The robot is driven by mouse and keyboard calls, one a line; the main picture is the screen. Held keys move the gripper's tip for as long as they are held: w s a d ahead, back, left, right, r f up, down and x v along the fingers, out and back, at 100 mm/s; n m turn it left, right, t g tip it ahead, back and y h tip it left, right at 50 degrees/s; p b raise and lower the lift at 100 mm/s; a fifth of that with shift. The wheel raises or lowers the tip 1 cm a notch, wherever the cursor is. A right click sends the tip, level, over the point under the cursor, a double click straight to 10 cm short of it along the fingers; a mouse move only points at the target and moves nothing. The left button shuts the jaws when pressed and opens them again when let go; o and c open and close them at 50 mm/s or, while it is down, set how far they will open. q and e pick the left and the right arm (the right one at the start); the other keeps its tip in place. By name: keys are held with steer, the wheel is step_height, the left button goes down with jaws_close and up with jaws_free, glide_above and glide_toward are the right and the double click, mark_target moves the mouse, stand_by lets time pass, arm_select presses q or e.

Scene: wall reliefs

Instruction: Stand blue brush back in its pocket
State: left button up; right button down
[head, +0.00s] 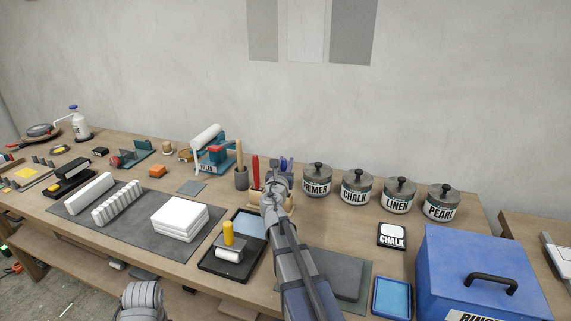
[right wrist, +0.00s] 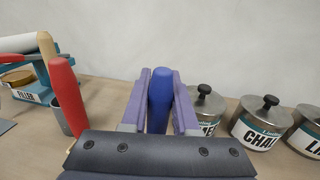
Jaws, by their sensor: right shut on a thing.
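My right gripper (head: 286,165) is over the back of the bench, near a tan holder (head: 255,200). In the right wrist view, its purple fingers (right wrist: 160,84) are shut on the blue brush (right wrist: 160,100), whose rounded handle stands upright between them. The brush's lower end is hidden behind the gripper body. The holder is mostly hidden by my arm, so I cannot tell whether the brush is in a pocket. A red-handled brush (head: 255,170) stands just left; it also shows in the wrist view (right wrist: 63,90). My left gripper is not in view.
Several lidded pots, including PRIMER (head: 317,180) and CHALK (head: 355,188), stand close on the right. A grey cup (head: 241,180) is left of the red handle. A black tray (head: 218,266), white slabs (head: 180,217) and a blue box (head: 470,265) lie nearer.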

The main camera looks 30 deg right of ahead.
steer(key=shift+f, duration=0.15)
steer(key=shift+c, duration=0.6)
jaws_free()
step_height(320, 180, up, 8)
steer(key=p, duration=0.8)
stand_by(0.7)
stand_by(0.5)
